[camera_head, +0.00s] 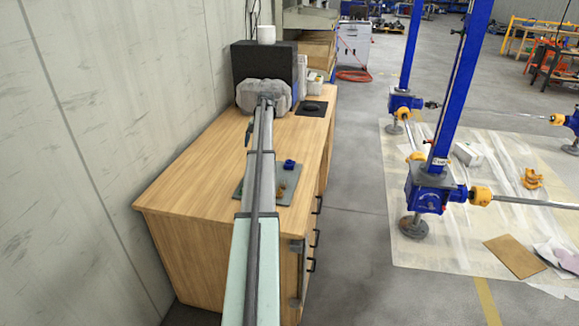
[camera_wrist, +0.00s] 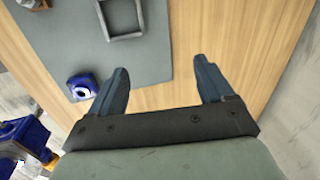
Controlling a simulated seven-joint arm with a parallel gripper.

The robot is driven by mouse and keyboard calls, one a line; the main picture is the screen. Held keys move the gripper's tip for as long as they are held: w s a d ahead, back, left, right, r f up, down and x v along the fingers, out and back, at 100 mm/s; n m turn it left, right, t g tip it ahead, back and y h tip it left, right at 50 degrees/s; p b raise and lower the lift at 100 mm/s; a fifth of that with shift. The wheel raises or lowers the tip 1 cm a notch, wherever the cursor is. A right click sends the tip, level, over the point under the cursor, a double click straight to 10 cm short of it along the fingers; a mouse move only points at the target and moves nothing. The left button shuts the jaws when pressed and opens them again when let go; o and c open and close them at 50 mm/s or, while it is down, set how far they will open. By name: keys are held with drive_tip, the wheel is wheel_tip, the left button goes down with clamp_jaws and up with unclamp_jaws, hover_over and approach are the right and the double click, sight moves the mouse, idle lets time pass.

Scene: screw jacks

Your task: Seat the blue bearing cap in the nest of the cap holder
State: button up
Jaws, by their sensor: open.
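The blue bearing cap (camera_head: 290,164) sits on the grey mat (camera_head: 284,198) on the wooden cabinet. In the wrist view the blue cap (camera_wrist: 82,87) lies near the mat's corner, left of my gripper (camera_wrist: 161,66), with a pale round opening showing. My gripper is open and empty, its two dark fingers apart over the wood beside the mat. A square grey frame with an empty middle (camera_wrist: 104,22) lies on the mat at the top of the wrist view; it may be the cap holder. My arm hides part of the mat in the head view.
A brown-orange part (camera_head: 281,190) is on the mat near my arm. A black box (camera_head: 262,60) and a dark pad (camera_head: 312,108) stand farther back on the cabinet top (camera_head: 190,185). A concrete wall (camera_head: 110,120) runs along the left. Blue screw jacks (camera_head: 430,190) stand on the floor at right.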

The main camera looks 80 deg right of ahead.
drive_tip(key=s+d+r+g, duration=0.1)
drive_tip(key=s+d+r, duration=0.15)
drive_tip(key=s, duration=0.45)
drive_tip(key=s+d+r+g, duration=0.2)
drive_tip(key=s+d, duration=0.1)
drive_tip(key=s, duration=0.3)
hover_over(291, 163)
drive_tip(key=shift+m, duration=0.4)
drive_tip(key=f, duration=0.8)
drive_tip(key=shift+w+d, duration=0.1)
drive_tip(key=shift+d, duration=0.3)
drive_tip(key=shift+w+d+f, duration=0.15)
drive_tip(key=shift+f, duration=1.3)
drive_tip(key=shift+w+d+f, duration=0.15)
drive_tip(key=shift+f, duration=1.25)
drive_tip(key=shift+c, duration=0.5)
drive_tip(key=c, duration=1.3)
